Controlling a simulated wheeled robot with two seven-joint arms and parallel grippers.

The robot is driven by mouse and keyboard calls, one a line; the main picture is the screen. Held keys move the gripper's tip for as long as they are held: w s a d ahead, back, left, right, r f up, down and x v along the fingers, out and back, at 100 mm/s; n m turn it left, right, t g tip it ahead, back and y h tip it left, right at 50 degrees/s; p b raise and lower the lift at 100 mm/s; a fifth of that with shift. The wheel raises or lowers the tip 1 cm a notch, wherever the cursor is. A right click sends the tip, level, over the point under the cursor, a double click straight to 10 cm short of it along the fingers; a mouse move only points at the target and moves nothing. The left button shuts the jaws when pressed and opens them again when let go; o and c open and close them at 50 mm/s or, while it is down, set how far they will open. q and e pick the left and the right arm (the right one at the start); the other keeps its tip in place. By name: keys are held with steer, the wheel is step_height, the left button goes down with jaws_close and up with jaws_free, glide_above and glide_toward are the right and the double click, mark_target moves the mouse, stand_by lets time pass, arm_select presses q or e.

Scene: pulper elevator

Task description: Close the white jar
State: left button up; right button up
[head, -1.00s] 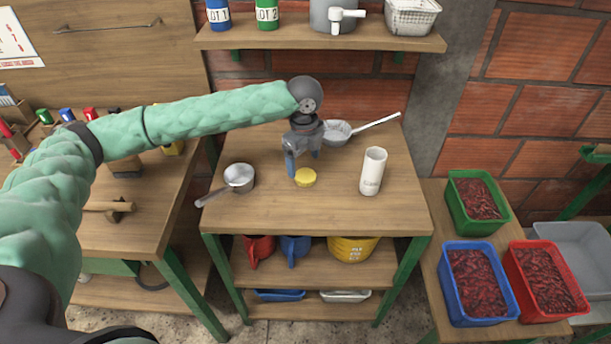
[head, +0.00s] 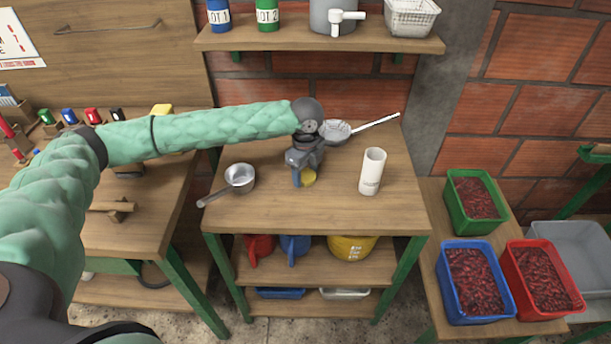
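The white jar (head: 372,172) stands upright on the right part of the middle wooden table, its top uncovered. My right gripper is out of view.
A saucepan (head: 240,178) stands left on the table (head: 270,218), and a long-handled strainer (head: 337,131) lies behind. Blue (head: 444,290), green (head: 454,208) and red (head: 520,282) crates of red beans stand at right. A shelf (head: 320,43) hangs above.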

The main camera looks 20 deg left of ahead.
mark_target(308, 176)
arm_select(q)
steer(key=c, duration=0.5)
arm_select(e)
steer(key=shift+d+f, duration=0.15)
arm_select(q)
steer(key=shift+r, duration=0.1)
steer(key=shift+r, duration=0.2)
steer(key=r, duration=0.2)
steer(key=r+b, duration=0.1)
steer(key=shift+s+d+r, duration=0.1)
steer(key=shift+d+r, duration=0.3)
steer(key=s+d+r+b, duration=0.1)
steer(key=s+d+r, duration=0.4)
steer(key=d, duration=0.4)
steer(key=shift+d+r+b, duration=0.35)
steer(key=shift+r, duration=0.5)
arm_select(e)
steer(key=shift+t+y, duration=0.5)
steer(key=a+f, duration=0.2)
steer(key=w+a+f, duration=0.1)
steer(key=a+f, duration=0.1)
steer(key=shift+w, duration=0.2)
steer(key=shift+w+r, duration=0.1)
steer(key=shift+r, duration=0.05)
